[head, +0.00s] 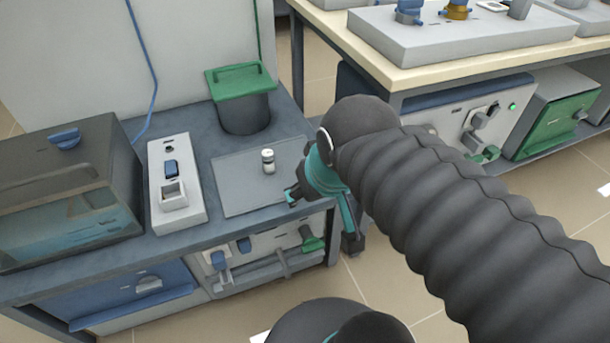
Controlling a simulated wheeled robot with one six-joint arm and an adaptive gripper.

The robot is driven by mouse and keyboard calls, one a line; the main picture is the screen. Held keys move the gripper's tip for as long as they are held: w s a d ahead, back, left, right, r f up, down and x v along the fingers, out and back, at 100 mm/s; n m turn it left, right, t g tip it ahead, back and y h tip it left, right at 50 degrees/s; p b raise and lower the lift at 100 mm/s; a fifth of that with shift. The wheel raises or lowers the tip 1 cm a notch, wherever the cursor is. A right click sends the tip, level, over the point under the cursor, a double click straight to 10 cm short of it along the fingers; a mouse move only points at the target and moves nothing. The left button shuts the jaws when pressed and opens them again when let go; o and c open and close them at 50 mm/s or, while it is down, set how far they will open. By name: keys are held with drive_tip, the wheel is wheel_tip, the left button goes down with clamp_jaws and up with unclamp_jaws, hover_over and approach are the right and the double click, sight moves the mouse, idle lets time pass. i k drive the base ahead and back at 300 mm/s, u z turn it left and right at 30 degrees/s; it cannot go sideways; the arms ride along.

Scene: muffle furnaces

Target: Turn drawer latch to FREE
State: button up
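I cannot tell which of these is the drawer latch, and no FREE label is readable. My gripper (322,217) is at the bench's right front corner, above and to the right of the panel. Its teal and black fingers are spread apart, with nothing seen between them. It appears apart from the controls.
On the bench (215,135) stand a dark furnace box (60,190), a grey switch box (177,190), a green-lidded pot (242,100) and a small white vial (268,161) on a grey mat (235,195). A blue unit (140,300) is below left. A second bench (440,70) stands behind right.

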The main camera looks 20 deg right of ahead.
sight(146, 283)
drive_tip(key=u, duration=3.3)
drive_tip(key=k, duration=0.55)
drive_tip(key=z, duration=0.45)
